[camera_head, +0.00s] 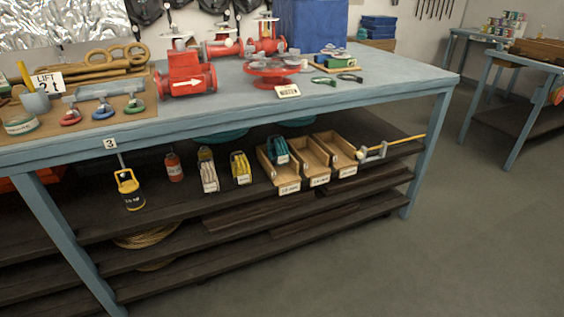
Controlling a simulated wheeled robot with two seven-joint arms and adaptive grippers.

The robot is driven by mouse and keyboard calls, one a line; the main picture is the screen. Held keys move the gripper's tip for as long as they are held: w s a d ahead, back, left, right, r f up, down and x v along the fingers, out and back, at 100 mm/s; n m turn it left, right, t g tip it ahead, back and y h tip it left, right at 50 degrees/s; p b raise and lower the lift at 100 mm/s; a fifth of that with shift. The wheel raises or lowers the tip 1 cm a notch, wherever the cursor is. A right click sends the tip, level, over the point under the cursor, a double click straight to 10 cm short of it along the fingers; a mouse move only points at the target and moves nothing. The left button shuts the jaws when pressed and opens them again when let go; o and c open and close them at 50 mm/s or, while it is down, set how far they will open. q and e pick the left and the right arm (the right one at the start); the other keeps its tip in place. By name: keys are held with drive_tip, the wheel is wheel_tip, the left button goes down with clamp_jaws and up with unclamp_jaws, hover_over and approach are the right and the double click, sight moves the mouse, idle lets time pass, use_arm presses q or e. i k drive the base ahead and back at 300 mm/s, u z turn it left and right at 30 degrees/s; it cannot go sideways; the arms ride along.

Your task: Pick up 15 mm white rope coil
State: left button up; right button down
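A white rope coil (207,169) stands on the upper shelf under the blue workbench (400,88), with a small white label at its foot that is too small to read. A yellow rope coil (240,166) stands just to its right, also labelled. A teal coil (278,150) sits in the leftmost of three wooden bins (284,186) further right. The white coil's thickness cannot be read. Neither of my grippers is in view.
The tabletop overhangs the shelf. Red valves (186,75) and tools cover the top. Tan rope (148,238) lies lower down. The floor (450,230) at right is clear.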

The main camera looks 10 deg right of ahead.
sight(210, 180)
drive_tip(key=u, duration=0.5)
drive_tip(key=i, duration=1.45)
drive_tip(key=u, duration=0.45)
